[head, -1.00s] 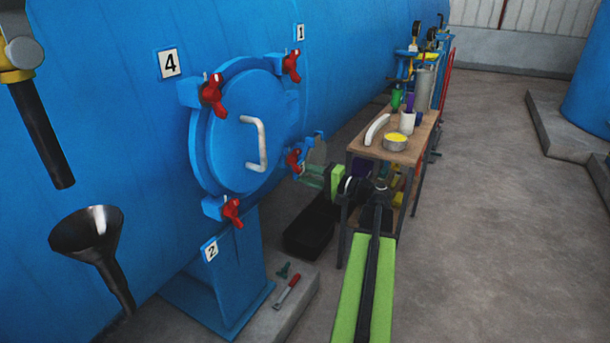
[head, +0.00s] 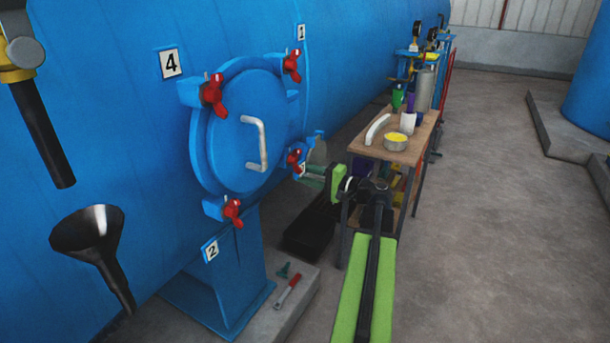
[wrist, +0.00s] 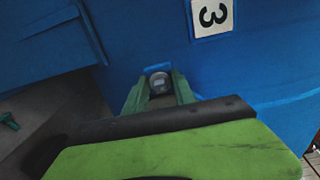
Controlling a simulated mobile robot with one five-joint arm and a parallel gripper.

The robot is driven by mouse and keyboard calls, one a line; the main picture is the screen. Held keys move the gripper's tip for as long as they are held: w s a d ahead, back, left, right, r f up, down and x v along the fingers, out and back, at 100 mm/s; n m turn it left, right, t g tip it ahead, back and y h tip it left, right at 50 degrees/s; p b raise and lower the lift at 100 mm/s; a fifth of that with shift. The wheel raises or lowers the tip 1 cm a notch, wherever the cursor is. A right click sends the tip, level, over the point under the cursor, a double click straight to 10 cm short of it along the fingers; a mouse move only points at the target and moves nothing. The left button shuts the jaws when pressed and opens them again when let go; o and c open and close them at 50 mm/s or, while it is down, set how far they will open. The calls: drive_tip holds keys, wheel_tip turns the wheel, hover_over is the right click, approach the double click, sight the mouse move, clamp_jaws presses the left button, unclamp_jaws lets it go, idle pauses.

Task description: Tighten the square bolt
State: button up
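A grey metal bolt head (wrist: 160,82) shows between the tips of my green gripper fingers in the wrist view, below the number 3 plate (wrist: 212,16). My gripper (wrist: 161,90) stands apart-fingered, one finger on each side of the bolt. I cannot tell whether the fingers touch it or leave small gaps. In the head view my gripper (head: 312,171) is at the lower right of the round blue door (head: 235,150), close to a red wing nut (head: 296,160). The bolt is not clear in the head view.
A wooden table (head: 372,150) with a tin and bottles stands just right of my gripper. A black funnel (head: 88,232) is at the lower left. A red-handled tool (head: 288,290) lies on the concrete plinth. Open floor lies to the right.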

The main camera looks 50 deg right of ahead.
drive_tip(key=v, duration=1.7)
drive_tip(key=shift+s, duration=0.2)
drive_tip(key=shift+f, duration=0.1)
